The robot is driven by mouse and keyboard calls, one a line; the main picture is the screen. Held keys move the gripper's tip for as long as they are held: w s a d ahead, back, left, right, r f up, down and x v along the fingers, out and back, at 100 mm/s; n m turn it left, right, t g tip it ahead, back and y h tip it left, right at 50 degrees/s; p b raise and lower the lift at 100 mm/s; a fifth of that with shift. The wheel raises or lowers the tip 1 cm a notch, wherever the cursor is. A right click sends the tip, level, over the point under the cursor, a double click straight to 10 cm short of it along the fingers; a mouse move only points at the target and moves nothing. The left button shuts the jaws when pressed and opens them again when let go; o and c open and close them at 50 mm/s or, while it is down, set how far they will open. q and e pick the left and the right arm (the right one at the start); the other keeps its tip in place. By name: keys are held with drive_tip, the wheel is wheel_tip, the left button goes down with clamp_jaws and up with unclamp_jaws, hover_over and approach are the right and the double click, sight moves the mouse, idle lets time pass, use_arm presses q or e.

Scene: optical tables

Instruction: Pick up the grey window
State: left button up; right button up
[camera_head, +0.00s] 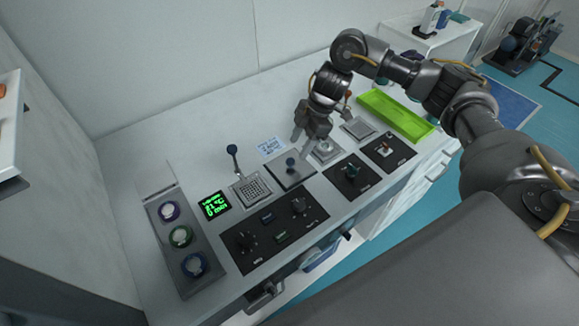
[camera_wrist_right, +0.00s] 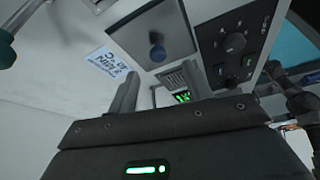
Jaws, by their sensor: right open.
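A flat grey square plate with a blue knob (camera_head: 278,180) lies on the white bench in the head view. It also shows in the right wrist view (camera_wrist_right: 135,30). It may be the grey window, but I cannot tell for sure. Another small grey square plate (camera_head: 358,128) sits further right, beside the green tray. My right gripper (camera_head: 314,142) is open and points down above the bench, just behind and right of the knobbed plate. It appears empty and apart from the plate. My left gripper is not in view.
A small plate with a pale piece (camera_head: 325,151) lies near the right gripper. A lever with a blue ball (camera_head: 232,150) stands by a perforated plate (camera_head: 252,189). Black dial panels (camera_head: 275,231) line the front. A bright green tray (camera_head: 397,112) is at the right.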

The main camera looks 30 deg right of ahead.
sight(291, 160)
drive_tip(key=shift+x, duration=0.85)
drive_tip(key=shift+p+x, duration=0.4)
drive_tip(key=shift+x, duration=2.15)
drive_tip(key=shift+w+d, duration=0.15)
drive_tip(key=shift+w, duration=0.05)
drive_tip(key=shift+c, duration=0.4)
clamp_jaws()
drive_tip(key=shift+r, duration=0.1)
